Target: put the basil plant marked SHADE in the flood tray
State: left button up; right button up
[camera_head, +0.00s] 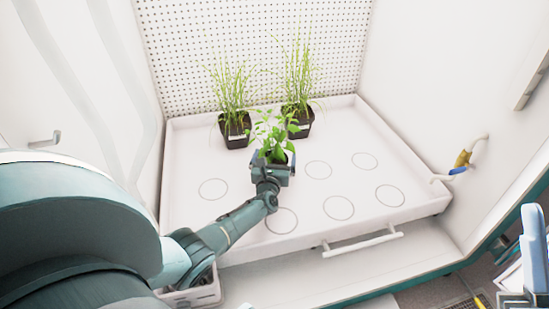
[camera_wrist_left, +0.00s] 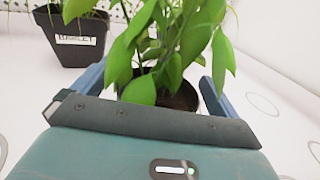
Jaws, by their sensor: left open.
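A leafy green basil plant (camera_head: 271,133) stands in the white flood tray (camera_head: 410,218), in front of two grass pots. Its leaves and dark pot fill the middle of the left wrist view (camera_wrist_left: 178,50). No SHADE label can be read on it; the gripper hides its near side. My left gripper (camera_head: 275,168) reaches in from the front left. Its blue fingers (camera_wrist_left: 155,88) are apart, one on each side of the basil pot. I cannot tell whether they touch it. My right gripper is not in view.
Two black pots of tall grass, left (camera_head: 235,125) and right (camera_head: 299,115), stand behind the basil. The left wrist view shows one labelled BARLEY (camera_wrist_left: 75,40). Several printed circles on the tray floor are bare, mostly right and front. A brass valve (camera_head: 463,158) is at the right wall.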

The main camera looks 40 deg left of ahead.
pick_arm(q)
jog(key=shift+r, duration=0.4)
jog(key=shift+s+d+r+p, duration=0.25)
jog(key=shift+s+r+p, duration=0.05)
jog(key=shift+s+p, duration=0.2)
jog(key=p+v, duration=0.2)
jog(key=v, duration=0.3)
jog(key=shift+s+d, duration=0.15)
jog(key=shift+s, duration=0.1)
jog(key=shift+s+d+f, duration=0.1)
jog(key=shift+s+d, duration=0.1)
jog(key=shift+s, duration=0.2)
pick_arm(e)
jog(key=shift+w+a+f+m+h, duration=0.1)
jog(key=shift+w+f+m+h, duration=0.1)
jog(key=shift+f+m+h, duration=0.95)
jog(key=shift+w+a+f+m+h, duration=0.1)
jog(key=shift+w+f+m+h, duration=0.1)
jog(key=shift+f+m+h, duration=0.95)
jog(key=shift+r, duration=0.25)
